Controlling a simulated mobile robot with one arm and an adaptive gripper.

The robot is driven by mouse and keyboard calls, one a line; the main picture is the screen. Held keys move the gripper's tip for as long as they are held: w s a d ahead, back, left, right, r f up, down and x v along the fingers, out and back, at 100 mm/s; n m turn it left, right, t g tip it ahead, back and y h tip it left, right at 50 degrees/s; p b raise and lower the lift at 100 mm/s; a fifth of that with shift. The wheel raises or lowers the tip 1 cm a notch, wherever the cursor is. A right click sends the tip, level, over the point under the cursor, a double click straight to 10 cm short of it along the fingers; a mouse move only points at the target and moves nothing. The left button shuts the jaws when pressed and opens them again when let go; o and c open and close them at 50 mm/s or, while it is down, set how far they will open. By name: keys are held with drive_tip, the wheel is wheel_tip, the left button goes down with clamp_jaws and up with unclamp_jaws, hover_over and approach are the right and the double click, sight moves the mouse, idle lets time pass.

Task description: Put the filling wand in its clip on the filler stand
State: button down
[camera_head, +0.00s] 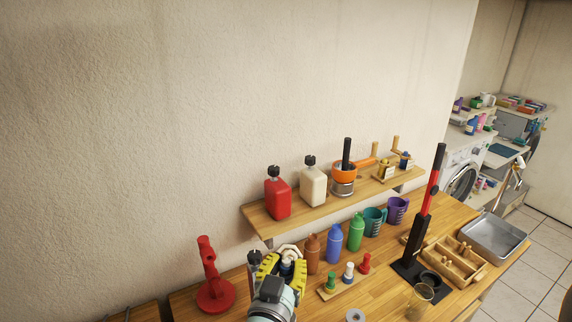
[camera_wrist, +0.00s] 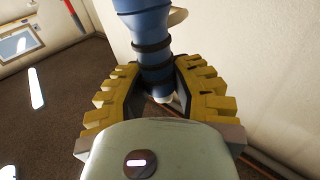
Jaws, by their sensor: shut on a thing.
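My gripper (camera_head: 286,264) is above the wooden bench, left of the row of bottles. In the wrist view its yellow toothed fingers (camera_wrist: 162,88) are closed around a blue cylinder (camera_wrist: 149,45) with dark bands and a pale lower tip. This appears to be the filling wand; its upper end leaves the frame. Two upright stands show in the head view: a red one (camera_head: 215,294) with a round base at left, and a tall black one (camera_head: 419,232) with a red upper part at right. I cannot tell which is the filler stand, and no clip is clear.
Brown, blue and green bottles (camera_head: 334,244) stand near teal and purple mugs (camera_head: 396,210). In front are small coloured pegs (camera_head: 348,272), a wooden box (camera_head: 455,258) and a metal tray (camera_head: 494,238). A wall shelf (camera_head: 268,229) overhangs the bench. A dark-capped item is partly hidden beside my gripper.

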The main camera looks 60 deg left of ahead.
sight(287, 282)
drive_tip(key=shift+f, duration=0.1)
drive_tip(key=shift+f+b, duration=1.7)
drive_tip(key=shift+f, duration=0.6)
drive_tip(key=shift+f, duration=0.4)
idle(0.4)
drive_tip(key=shift+f+b, duration=1.85)
drive_tip(key=shift+f, duration=0.8)
drive_tip(key=c, duration=0.8)
unclamp_jaws()
drive_tip(key=shift+o, duration=0.2)
drive_tip(key=v, duration=1.2)
